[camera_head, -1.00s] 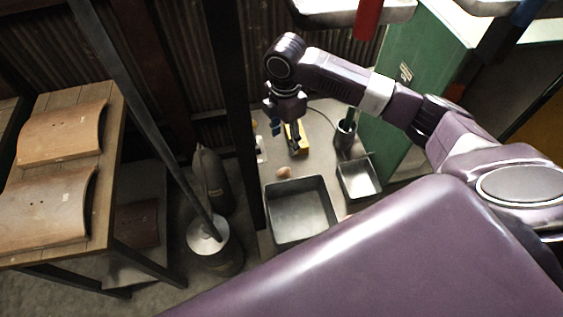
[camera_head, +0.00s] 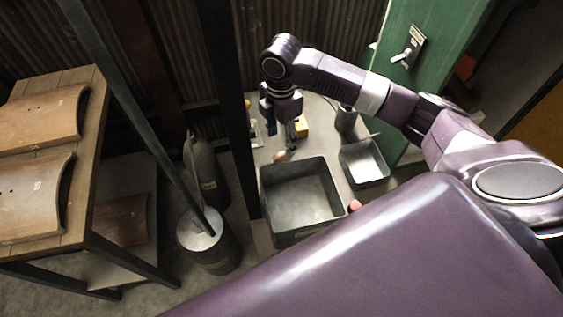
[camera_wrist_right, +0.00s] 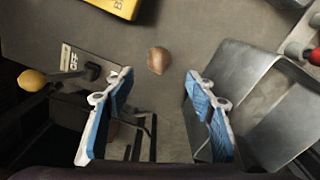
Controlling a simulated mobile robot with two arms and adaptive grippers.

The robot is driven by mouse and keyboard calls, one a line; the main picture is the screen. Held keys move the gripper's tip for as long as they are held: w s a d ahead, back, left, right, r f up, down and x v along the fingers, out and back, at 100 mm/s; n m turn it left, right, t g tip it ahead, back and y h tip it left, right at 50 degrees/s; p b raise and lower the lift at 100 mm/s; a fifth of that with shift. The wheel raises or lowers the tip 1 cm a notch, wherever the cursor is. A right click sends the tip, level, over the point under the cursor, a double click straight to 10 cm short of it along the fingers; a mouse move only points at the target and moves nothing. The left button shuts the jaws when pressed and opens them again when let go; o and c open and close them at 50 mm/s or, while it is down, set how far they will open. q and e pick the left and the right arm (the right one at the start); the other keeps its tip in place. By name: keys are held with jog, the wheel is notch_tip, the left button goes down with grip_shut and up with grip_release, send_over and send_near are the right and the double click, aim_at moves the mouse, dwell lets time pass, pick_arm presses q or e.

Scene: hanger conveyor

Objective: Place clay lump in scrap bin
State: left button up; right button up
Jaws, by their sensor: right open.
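The clay lump (camera_head: 280,156) is a small brown lump on the grey bench, just behind the large grey bin. In the right wrist view the lump (camera_wrist_right: 158,60) lies just beyond the fingertips, roughly midway between them. My right gripper (camera_head: 284,133) is above and close to the lump, pointing down. In the wrist view the right gripper (camera_wrist_right: 159,77) is open and empty, with blue pads on both fingers. The large open bin (camera_head: 264,190) is dark grey and looks empty. I cannot tell by any label whether it is the scrap bin. My left gripper is not in view.
A smaller metal tray (camera_head: 366,176) stands right of the bin, with a dark cup (camera_head: 346,119) behind it. A yellow box (camera_wrist_right: 112,5) lies beyond the lump. A dark post (camera_head: 238,130) rises on the left. A green panel (camera_head: 428,85) stands at the right.

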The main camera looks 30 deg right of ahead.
aim_at(282, 153)
notch_tip(282, 153, down, 7)
jog(key=shift+d+p, duration=0.15)
jog(key=shift+p, duration=0.8)
jog(key=shift+f, duration=0.5)
jog(key=shift+w, duration=0.1)
jog(key=c, duration=1.3)
